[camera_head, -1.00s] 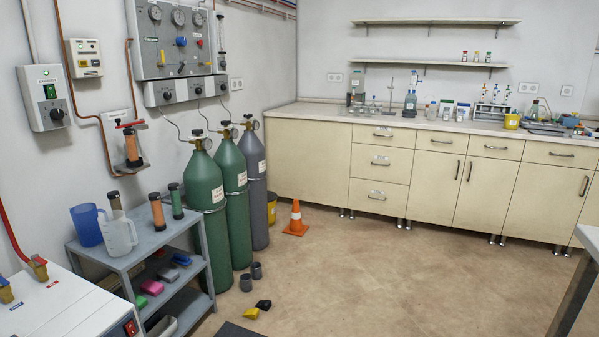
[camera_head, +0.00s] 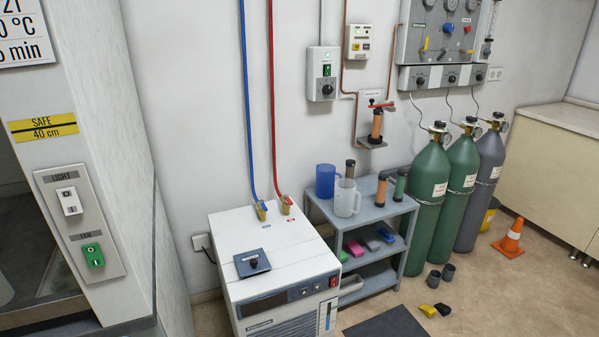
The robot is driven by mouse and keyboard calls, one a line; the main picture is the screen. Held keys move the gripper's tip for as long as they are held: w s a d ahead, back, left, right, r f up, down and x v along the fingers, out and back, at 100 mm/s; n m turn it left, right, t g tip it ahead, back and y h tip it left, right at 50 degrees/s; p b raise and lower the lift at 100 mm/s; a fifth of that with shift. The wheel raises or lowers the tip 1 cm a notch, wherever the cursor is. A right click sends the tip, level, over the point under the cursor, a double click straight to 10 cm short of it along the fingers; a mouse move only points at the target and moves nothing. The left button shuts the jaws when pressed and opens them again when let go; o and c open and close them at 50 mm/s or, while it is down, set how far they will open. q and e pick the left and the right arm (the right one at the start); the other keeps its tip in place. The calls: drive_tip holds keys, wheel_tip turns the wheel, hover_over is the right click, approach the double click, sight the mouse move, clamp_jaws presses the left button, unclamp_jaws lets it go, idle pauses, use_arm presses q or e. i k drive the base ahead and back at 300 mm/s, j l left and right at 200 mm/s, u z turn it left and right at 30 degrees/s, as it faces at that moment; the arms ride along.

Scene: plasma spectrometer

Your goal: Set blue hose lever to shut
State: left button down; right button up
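A blue hose (camera_head: 247,110) runs down the wall to a brass fitting with a small blue lever (camera_head: 262,207) on top of a white chiller unit (camera_head: 263,250). A red hose (camera_head: 272,110) runs beside it to a similar brass fitting (camera_head: 286,205) on its right. A small blue label lies near the blue hose's fitting. The lever is too small to tell whether it stands open or shut. Neither of my grippers is in view.
A grey shelf cart (camera_head: 368,215) with jugs stands right of the chiller. Green gas cylinders (camera_head: 428,200) stand further right. A cabinet with light and fan switches (camera_head: 80,225) is at the left.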

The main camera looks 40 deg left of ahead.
sight(262, 206)
drive_tip(key=u, duration=1.65)
drive_tip(key=i+l+u, duration=0.3)
drive_tip(key=l, duration=0.2)
